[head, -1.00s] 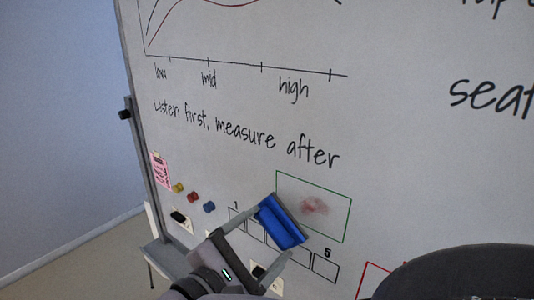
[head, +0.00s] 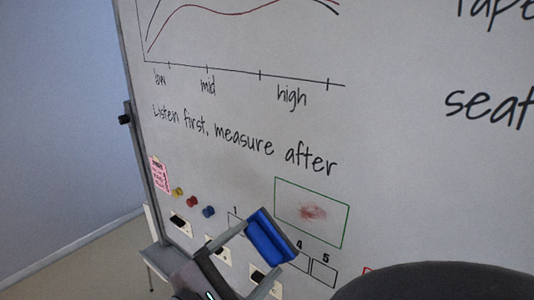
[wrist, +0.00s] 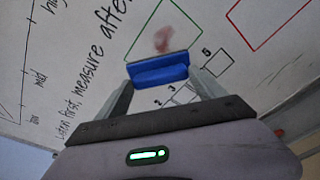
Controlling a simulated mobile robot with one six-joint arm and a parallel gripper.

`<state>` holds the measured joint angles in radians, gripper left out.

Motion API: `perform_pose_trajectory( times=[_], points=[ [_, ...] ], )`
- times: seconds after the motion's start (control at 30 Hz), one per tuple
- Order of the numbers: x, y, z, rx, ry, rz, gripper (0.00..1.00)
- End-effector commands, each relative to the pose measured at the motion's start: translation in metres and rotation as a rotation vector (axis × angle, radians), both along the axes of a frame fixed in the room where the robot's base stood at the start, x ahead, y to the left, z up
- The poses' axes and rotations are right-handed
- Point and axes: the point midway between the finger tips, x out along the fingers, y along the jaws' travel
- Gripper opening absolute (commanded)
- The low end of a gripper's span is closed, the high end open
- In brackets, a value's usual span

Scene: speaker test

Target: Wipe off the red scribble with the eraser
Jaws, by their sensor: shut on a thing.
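The red scribble (head: 312,213) is a faint, smeared reddish patch inside a green rectangle on the whiteboard. It also shows in the wrist view (wrist: 163,39). My gripper (head: 250,262) is shut on the blue eraser (head: 270,236), one finger at each end. The eraser is below and left of the scribble in the head view, over part of the row of numbered boxes. In the wrist view the eraser (wrist: 158,72) sits just below the scribble, near the green rectangle's lower edge. I cannot tell whether it touches the board.
The whiteboard (head: 400,150) carries black writing and a graph. Coloured magnets (head: 192,202), a pink note (head: 159,174) and small white cards with dark items (head: 180,223) are at its lower left. A dark rounded shape covers the bottom right.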

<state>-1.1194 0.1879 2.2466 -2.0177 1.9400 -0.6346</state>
Motion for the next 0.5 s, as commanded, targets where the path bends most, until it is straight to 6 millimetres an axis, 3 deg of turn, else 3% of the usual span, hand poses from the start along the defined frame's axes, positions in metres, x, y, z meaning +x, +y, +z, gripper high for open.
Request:
perform_pose_trajectory(
  times=[0.17,0.5],
  points=[
    [0.008,-0.007,0.000,0.000,-0.001,-0.003,0.28],
    [0.045,-0.035,0.000,0.000,-0.002,-0.001,0.28]
  ],
)
